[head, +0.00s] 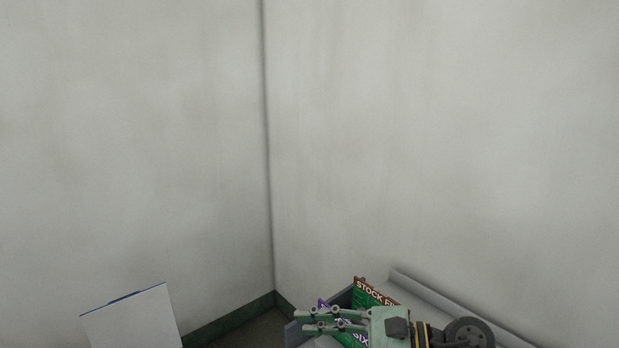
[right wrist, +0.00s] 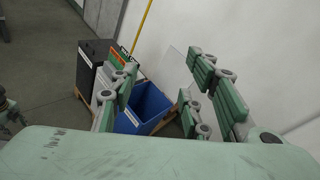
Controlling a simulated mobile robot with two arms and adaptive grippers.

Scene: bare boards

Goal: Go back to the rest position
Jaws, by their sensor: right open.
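My right gripper (head: 303,321) is at the bottom of the head view, its fingers pointing left. It is in front of a grey box holding printed packs. In the right wrist view the same gripper (right wrist: 158,62) has its two green fingers spread wide apart, with nothing between them in its grasp. Beyond the fingers a blue bin (right wrist: 152,100) shows, apart from them as far as I can tell. My left gripper does not show clearly in either view; a green and dark part at the left edge of the wrist view cannot be identified.
A green pack with a brown "STOCK" header (head: 376,292) stands in the box (head: 292,333). A white roll or pipe (head: 440,300) lies along the right wall. A white panel (head: 135,322) stands lower left. A black box (right wrist: 90,65) and yellow pole (right wrist: 143,30) stand near the bin.

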